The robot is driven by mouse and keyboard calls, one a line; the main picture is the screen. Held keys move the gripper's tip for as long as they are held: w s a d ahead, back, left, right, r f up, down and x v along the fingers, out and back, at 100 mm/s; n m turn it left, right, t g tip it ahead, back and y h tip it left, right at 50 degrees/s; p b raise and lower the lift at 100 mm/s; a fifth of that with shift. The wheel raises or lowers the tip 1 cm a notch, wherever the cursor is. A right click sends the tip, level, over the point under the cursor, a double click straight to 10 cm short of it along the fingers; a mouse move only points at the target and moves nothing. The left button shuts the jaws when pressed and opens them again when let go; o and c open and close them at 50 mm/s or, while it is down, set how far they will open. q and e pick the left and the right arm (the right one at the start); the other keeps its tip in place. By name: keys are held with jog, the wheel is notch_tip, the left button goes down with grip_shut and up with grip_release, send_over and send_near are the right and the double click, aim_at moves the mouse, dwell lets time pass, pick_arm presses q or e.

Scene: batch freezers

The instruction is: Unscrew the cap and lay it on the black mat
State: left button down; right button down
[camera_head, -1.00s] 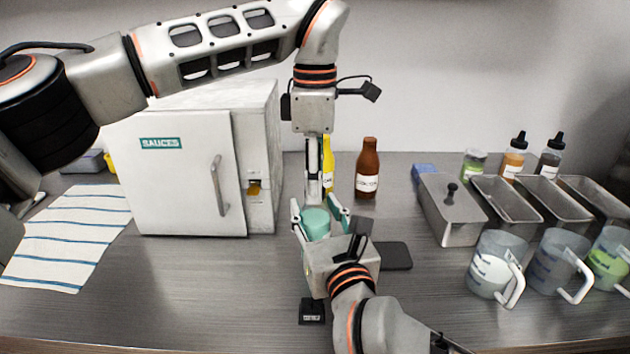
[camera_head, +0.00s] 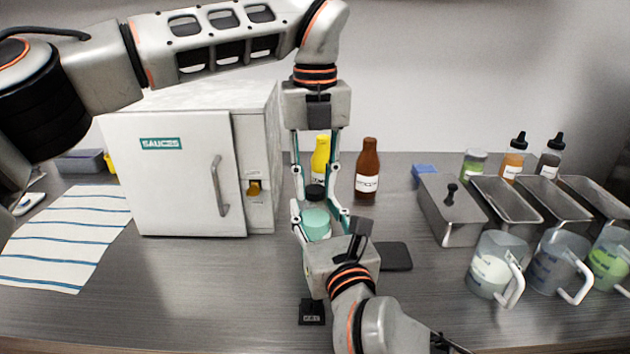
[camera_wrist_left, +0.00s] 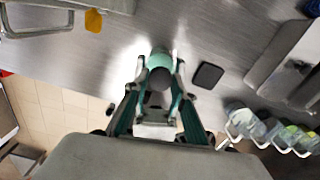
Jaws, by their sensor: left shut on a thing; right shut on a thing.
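A teal bottle (camera_head: 316,224) stands upright in the middle of the counter, with a dark cap (camera_head: 315,193) on top. My right gripper (camera_head: 322,222) reaches in from the front and is shut on the bottle's body. My left gripper (camera_head: 315,188) points straight down from above, its fingers on both sides of the cap, shut on it. The left wrist view shows the cap (camera_wrist_left: 160,78) between the fingers, in front of the teal bottle (camera_wrist_left: 159,57). Whether the cap has loosened cannot be told. The black mat (camera_head: 396,256) lies bare just right of the bottle.
A white sauces cabinet (camera_head: 185,190) stands close on the left. Yellow (camera_head: 320,160) and brown (camera_head: 368,172) bottles stand behind. Metal trays (camera_head: 505,205) and measuring jugs (camera_head: 492,268) fill the right. A small black sign (camera_head: 311,312) stands in front. Counter between mat and jugs is clear.

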pick_arm(q)
jog(key=n, duration=0.5)
jog(key=shift+n, duration=0.3)
pick_arm(e)
jog(key=shift+f, duration=0.1)
pick_arm(q)
jog(key=n, duration=1.5)
jog(key=shift+r, duration=0.25)
jog(key=shift+r, duration=0.9)
